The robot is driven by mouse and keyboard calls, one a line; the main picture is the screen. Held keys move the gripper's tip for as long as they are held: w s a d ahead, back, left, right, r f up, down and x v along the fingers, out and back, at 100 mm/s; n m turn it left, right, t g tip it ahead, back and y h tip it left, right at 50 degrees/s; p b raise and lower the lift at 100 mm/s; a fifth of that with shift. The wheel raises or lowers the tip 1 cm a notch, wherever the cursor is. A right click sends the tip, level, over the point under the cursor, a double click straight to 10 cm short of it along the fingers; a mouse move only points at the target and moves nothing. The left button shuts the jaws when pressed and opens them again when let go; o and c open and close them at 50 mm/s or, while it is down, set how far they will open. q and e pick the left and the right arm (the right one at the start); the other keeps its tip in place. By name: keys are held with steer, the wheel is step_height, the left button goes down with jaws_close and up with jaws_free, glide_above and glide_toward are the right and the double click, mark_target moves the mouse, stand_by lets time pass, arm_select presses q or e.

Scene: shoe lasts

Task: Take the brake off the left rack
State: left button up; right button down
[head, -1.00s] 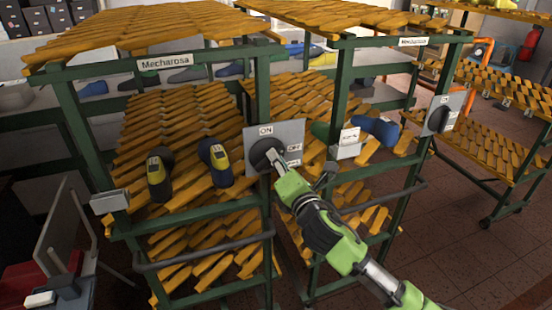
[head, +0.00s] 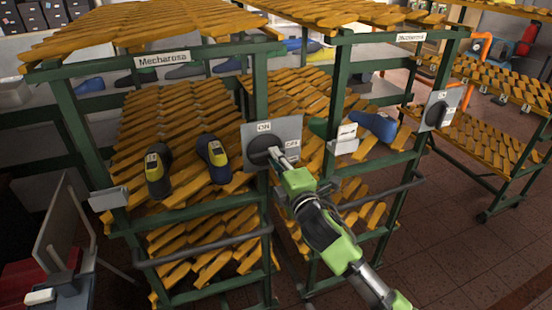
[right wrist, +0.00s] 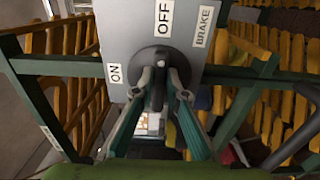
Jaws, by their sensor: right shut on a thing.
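The left rack (head: 262,95) is a green frame with wooden slats, labelled Mecharosa. Its brake panel (head: 291,129) is a grey plate on the middle post with ON and OFF labels. The panel (right wrist: 205,68) also shows in the right wrist view, with ON, OFF and BRAKE labels. A round black brake knob (head: 260,147) with a raised handle sits on it; the knob (right wrist: 150,55) is close in the right wrist view. My right gripper (head: 279,156) is shut on the knob's handle, its fingers (right wrist: 166,86) on both sides. My left gripper is not in view.
Two dark shoe lasts with yellow tops (head: 214,158) stand on the left rack's shelf. A second rack with its own brake panel (head: 436,110) stands to the right, holding a blue last (head: 373,126). Brown floor (head: 455,240) is clear at the lower right.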

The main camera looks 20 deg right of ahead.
stand_by(0.4)
steer(key=c, duration=2)
jaws_free()
steer(key=s, duration=1.2)
steer(key=shift+d, duration=0.25)
